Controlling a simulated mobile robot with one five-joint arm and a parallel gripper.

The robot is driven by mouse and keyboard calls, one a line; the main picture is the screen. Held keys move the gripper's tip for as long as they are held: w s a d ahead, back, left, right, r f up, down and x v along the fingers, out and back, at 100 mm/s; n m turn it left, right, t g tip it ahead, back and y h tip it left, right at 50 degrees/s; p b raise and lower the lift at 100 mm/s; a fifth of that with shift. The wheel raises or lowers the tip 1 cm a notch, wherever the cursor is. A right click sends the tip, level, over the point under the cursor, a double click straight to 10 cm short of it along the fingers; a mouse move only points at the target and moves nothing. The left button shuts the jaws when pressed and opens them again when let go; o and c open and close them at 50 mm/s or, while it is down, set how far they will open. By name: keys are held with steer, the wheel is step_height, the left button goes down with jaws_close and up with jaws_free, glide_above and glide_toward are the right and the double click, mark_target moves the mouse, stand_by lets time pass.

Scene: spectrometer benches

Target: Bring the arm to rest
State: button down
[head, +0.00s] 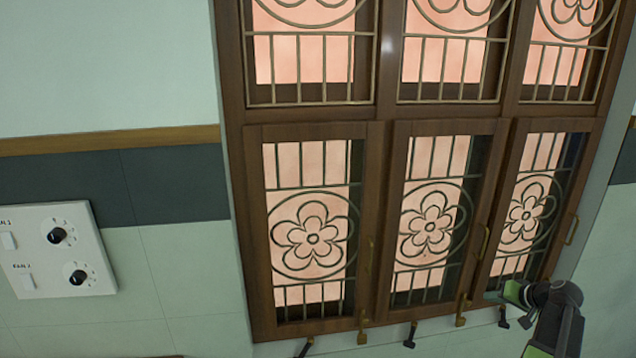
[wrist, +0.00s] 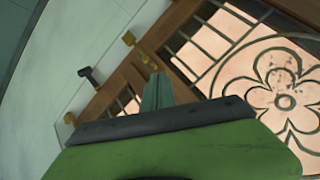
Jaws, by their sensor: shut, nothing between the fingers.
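My gripper (head: 494,296) shows at the lower right of the head view, at the end of my dark arm, in front of the window's lower right part. It is shut and holds nothing. In the wrist view my gripper (wrist: 157,92) rises from the bottom as a green body with a dark band and a narrow green tip. The tip points toward the window frame. Most of my arm is out of the head view below the lower right edge.
A brown wooden window (head: 385,125) with flower grilles fills the middle and right of the head view. Handles and latches, such as a brass one (head: 362,326), stick out along its lower edge. A white switch panel (head: 55,250) with knobs is on the left wall.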

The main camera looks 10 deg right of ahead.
steer(key=w+a+f+n+g+y, duration=0.1)
steer(key=w+a+f+n+g, duration=0.15)
steer(key=a, duration=1.25)
steer(key=w+a+f+n+g+y, duration=0.1)
steer(key=w+a+f+g, duration=0.25)
steer(key=a, duration=1.15)
steer(key=s+a+f+n+g+h, duration=0.1)
steer(key=s+a+g, duration=0.1)
steer(key=a, duration=0.8)
steer(key=s+a+f+n+g+h, duration=0.1)
steer(key=s+a, duration=0.4)
steer(key=a, duration=0.6)
steer(key=shift+a+n+g+h, duration=0.2)
steer(key=shift+n+g+h, duration=0.25)
steer(key=shift+n, duration=0.2)
